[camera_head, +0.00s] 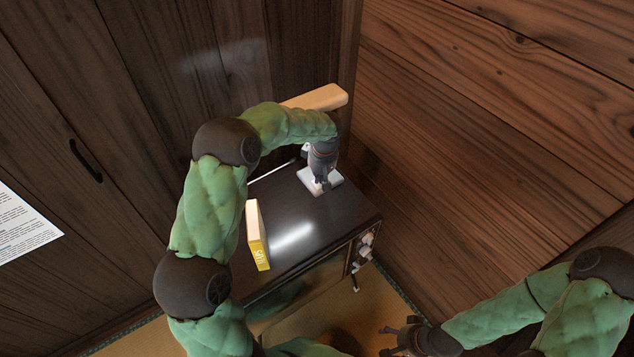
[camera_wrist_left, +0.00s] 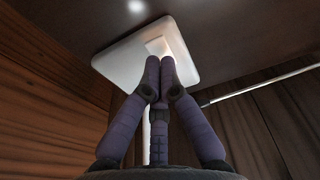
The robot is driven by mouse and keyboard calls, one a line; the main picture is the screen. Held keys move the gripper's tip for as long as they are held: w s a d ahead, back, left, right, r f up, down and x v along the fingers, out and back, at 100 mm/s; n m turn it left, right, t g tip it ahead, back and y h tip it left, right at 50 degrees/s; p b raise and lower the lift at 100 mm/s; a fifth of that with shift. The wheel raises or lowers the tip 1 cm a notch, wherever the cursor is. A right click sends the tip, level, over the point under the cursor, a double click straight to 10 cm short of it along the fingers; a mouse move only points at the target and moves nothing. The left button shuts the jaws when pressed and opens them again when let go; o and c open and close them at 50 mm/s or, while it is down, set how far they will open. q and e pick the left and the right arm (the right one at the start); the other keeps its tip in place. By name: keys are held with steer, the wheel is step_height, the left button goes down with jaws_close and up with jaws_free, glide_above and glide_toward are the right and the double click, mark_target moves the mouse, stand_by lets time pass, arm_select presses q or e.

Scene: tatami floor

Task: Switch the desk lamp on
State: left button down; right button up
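The desk lamp has a long beige head (camera_head: 322,97) and a white square base (camera_head: 333,178) on the dark cabinet top. My left gripper (camera_head: 321,182) points down over the base, with its arm partly in front of the lamp. In the left wrist view the base (camera_wrist_left: 120,66) has a pale raised switch (camera_wrist_left: 157,44). The left fingertips (camera_wrist_left: 164,70) are together at the switch's near end, holding nothing; I cannot tell if they touch it. The lamp's lit face is hidden. My right gripper (camera_head: 390,341) is open and empty, low in the head view.
A thin white rod (camera_head: 272,170) runs along the back. Wooden walls close in behind and to the right.

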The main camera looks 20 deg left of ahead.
mark_target(319, 186)
arm_select(q)
steer(key=shift+r+p, duration=1.35)
steer(key=shift+r, duration=1.2)
steer(key=shift+f, duration=0.1)
